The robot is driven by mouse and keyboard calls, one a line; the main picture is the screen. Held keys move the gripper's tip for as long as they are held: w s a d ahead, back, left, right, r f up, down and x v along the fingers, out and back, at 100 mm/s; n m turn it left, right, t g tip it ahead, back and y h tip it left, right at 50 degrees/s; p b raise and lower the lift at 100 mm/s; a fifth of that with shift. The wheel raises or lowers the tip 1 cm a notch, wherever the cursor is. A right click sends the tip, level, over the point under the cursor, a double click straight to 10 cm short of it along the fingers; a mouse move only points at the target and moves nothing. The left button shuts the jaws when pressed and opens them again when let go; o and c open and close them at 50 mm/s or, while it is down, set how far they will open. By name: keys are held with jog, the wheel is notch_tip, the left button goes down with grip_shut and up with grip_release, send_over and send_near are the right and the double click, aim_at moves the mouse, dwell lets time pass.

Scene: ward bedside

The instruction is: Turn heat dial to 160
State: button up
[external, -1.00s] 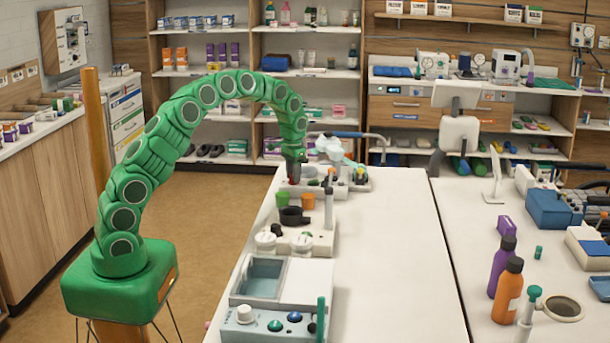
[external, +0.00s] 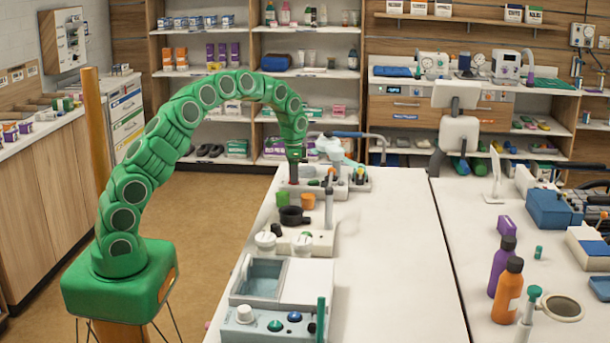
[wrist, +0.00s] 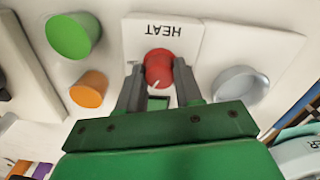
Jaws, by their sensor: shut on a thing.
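The heat dial (wrist: 158,66) is a red knob with a white pointer line, on a white panel with a label (wrist: 165,30) reading HEAT, upside down in the wrist view. The pointer points toward the lower left in that view. My gripper (wrist: 158,80) has its two dark fingers on either side of the red knob, shut on it. In the external view my gripper (external: 293,175) reaches down to the panel (external: 350,184) at the far end of the white table, and hides the dial there. A small green-edged display (wrist: 158,103) sits partly hidden between the fingers; I cannot read it.
A green knob (wrist: 73,36) and an orange knob (wrist: 88,89) stand to the left of the dial in the wrist view. A grey-white round cup (wrist: 239,88) is to the right. The table's middle (external: 385,250) is clear.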

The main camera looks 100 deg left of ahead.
jog(key=o, duration=1)
jog(key=shift+o, duration=0.2)
notch_tip(320, 180, up, 8)
jog(key=shift+f, duration=0.1)
dwell(0.3)
